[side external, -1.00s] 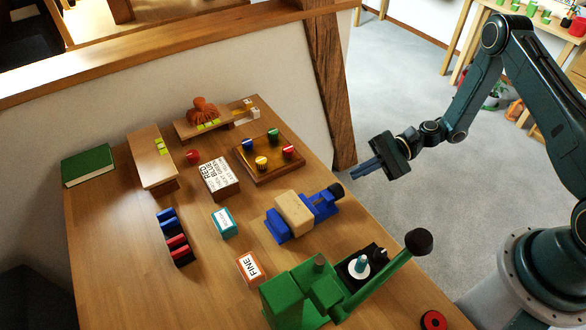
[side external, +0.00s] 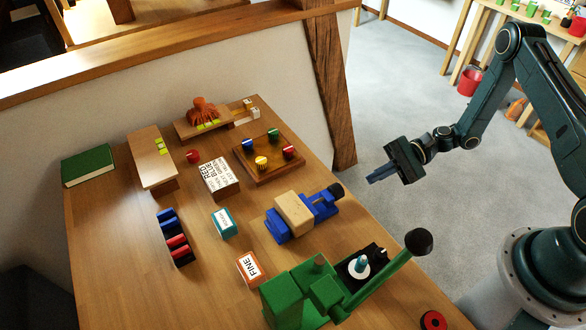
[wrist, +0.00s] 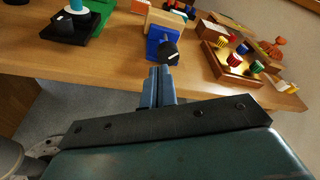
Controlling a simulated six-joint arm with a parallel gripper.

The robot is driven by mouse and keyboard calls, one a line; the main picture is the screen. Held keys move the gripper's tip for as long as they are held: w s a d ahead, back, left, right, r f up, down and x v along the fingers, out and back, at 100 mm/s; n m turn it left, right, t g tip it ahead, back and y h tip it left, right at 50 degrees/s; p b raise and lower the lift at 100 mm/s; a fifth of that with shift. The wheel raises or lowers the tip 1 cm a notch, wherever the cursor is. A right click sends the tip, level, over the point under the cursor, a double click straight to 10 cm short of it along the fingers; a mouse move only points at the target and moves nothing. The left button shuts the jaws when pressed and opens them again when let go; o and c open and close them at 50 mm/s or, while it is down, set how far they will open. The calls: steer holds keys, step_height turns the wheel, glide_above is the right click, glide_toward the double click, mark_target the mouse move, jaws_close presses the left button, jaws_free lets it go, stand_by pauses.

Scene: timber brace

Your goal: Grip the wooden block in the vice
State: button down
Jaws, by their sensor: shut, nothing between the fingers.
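The tan wooden block (side external: 295,213) sits between the jaws of the blue vice (side external: 277,228) on the table. I cannot tell whether the jaws press on it. The vice's black knob (side external: 336,190) faces my arm. My gripper (side external: 370,181) is shut and empty in the air, off the table's right edge and apart from the vice. In the wrist view, my closed fingers (wrist: 161,72) point toward the black knob (wrist: 168,53). The blue vice (wrist: 154,36) and the block (wrist: 166,18) show behind it.
A green lever press (side external: 300,295) stands in front of the vice. A wooden board with coloured knobs (side external: 248,168) lies behind it. A teal box (side external: 224,223) and an orange FINE box (side external: 250,268) stand to the left. The air between gripper and vice looks clear.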

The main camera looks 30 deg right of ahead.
mark_target(336, 192)
steer(key=shift+s+a, duration=0.1)
steer(key=shift+a, duration=3.35)
steer(key=shift+w+f, duration=0.2)
steer(key=shift+w+r, duration=0.5)
steer(key=shift+w, duration=0.05)
steer(key=shift+w+r, duration=0.1)
steer(key=shift+w, duration=0.5)
steer(key=shift+r, duration=0.1)
steer(key=shift+s+r, duration=0.1)
steer(key=shift+r, duration=0.2)
